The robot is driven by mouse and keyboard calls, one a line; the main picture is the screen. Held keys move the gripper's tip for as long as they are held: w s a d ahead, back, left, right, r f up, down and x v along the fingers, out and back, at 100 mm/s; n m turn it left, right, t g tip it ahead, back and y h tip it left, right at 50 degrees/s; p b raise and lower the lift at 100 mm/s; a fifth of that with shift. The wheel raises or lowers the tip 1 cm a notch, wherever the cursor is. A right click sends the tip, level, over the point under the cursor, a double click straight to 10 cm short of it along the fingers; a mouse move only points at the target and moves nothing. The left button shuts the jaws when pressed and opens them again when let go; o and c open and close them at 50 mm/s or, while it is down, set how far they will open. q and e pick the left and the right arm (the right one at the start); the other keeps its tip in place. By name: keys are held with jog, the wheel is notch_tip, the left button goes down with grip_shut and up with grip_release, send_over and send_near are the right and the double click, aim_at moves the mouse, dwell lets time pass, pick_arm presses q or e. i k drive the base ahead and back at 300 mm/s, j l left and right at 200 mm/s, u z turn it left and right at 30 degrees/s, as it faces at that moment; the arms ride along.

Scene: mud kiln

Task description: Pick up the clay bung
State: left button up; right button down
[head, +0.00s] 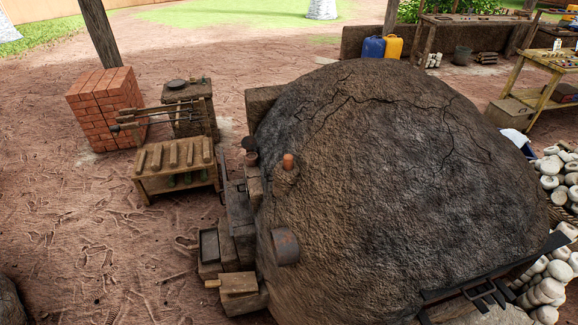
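A small orange-brown clay plug (288,161), which looks like the clay bung, stands upright on the left shoulder of the large mud kiln (390,170). Its lower end sits in a clay collar (286,178), so how deep it goes is hidden. A dark round pipe or port (285,245) juts from the kiln wall lower down. A small dark-topped pot (250,151) sits on the ledge left of the plug. Neither of my grippers shows in the head view.
Stepped blocks (238,215) line the kiln's left side. A slatted wooden bench (176,163) and a red brick stack (104,105) stand further left. Pale stones (553,175) and black ironwork (485,290) are at right. Bare ground (90,245) is open at lower left.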

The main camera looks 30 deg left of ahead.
aim_at(288, 158)
jog(key=u, duration=1.15)
